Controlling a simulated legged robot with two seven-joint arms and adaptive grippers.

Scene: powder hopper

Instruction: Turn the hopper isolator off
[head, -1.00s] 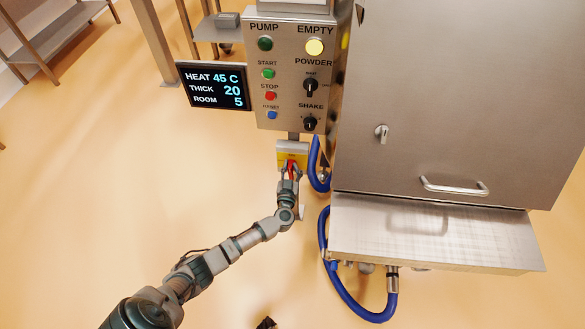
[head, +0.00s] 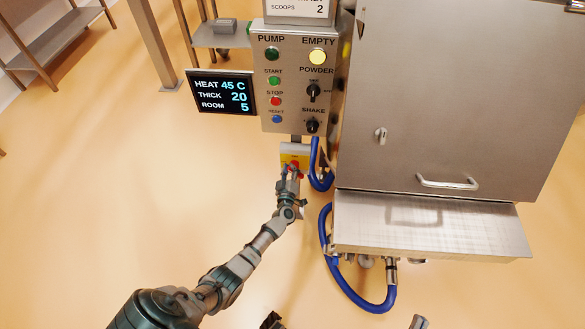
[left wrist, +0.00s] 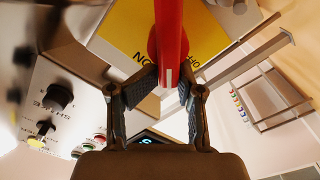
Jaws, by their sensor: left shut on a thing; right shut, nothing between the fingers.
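The hopper isolator is a yellow-faced switch plate (head: 286,160) with a red handle (head: 295,165), mounted below the control panel. In the left wrist view the red handle (left wrist: 170,40) stands upright in the picture in front of the yellow plate (left wrist: 208,35), where the letters "ON" show. My left gripper (head: 291,174) is at the handle; in the left wrist view its fingers (left wrist: 169,90) are shut on the handle from both sides. In the head view the gripper hides part of the switch.
The control panel (head: 292,92) with buttons and knobs is just above the isolator. A display (head: 223,92) is to its left. A blue hose (head: 327,180) loops close on the right, beside the steel hopper cabinet (head: 455,100) and its tray (head: 430,222).

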